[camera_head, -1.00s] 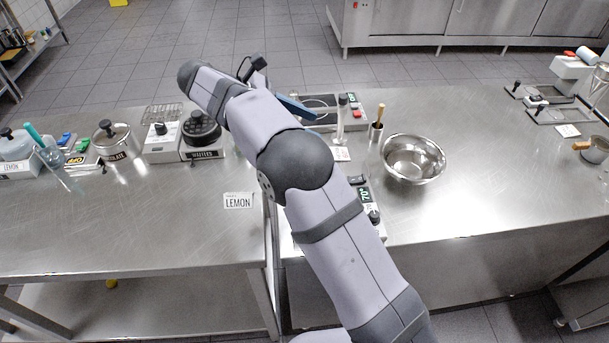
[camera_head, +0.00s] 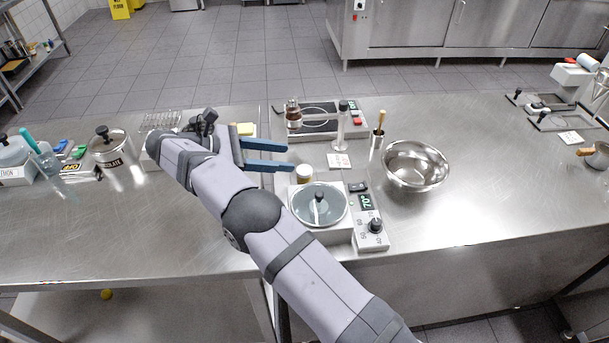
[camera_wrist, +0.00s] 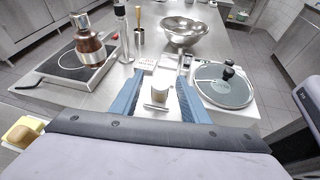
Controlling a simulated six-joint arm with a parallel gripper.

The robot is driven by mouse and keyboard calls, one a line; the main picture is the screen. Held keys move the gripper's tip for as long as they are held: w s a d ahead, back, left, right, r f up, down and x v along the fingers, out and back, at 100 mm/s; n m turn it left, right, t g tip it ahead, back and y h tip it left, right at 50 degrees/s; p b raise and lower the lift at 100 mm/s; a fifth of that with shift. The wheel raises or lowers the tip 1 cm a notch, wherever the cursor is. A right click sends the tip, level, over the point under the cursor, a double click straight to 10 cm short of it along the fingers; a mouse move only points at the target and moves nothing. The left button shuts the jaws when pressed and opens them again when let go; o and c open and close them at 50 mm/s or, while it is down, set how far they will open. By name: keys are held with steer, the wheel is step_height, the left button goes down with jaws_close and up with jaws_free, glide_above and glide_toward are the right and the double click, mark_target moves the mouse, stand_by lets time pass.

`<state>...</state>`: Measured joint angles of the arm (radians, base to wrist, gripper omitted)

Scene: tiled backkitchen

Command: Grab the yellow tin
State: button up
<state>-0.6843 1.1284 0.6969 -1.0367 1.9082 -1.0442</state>
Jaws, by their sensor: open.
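In the wrist view the tin (camera_wrist: 159,94) stands upright and shows between the two fingers of my gripper (camera_wrist: 160,76). I cannot tell whether it is within finger reach.
A lidded pan (camera_head: 318,204) on a heating unit stands right in front of the tin. A steel bowl (camera_head: 415,164) and a tool cup (camera_head: 377,140) stand to the right. A yellow block (camera_head: 245,129) lies behind my gripper.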

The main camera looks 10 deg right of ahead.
mark_target(305, 169)
step_height(305, 169, down, 4)
steer(key=shift+r, duration=0.1)
steer(key=shift+p+x, duration=0.35)
steer(key=shift+x, duration=0.75)
steer(key=shift+d+p, duration=0.45)
steer(key=shift+d, duration=0.2)
steer(key=shift+f+p+x, duration=0.2)
steer(key=shift+p+x, duration=0.2)
steer(key=shift+x, duration=0.6)
steer(key=shift+f+p+x, duration=0.15)
steer(key=shift+p+x, duration=0.2)
steer(key=shift+x, duration=0.65)
steer(key=shift+s+a, duration=0.1)
steer(key=shift+a, duration=0.1)
steer(key=c, duration=0.7)
steer(key=shift+c, duration=0.5)
steer(key=shift+r, duration=0.1)
step_height(305, 169, up, 10)
steer(key=shift+f+b, duration=0.1)
steer(key=shift+b, duration=0.95)
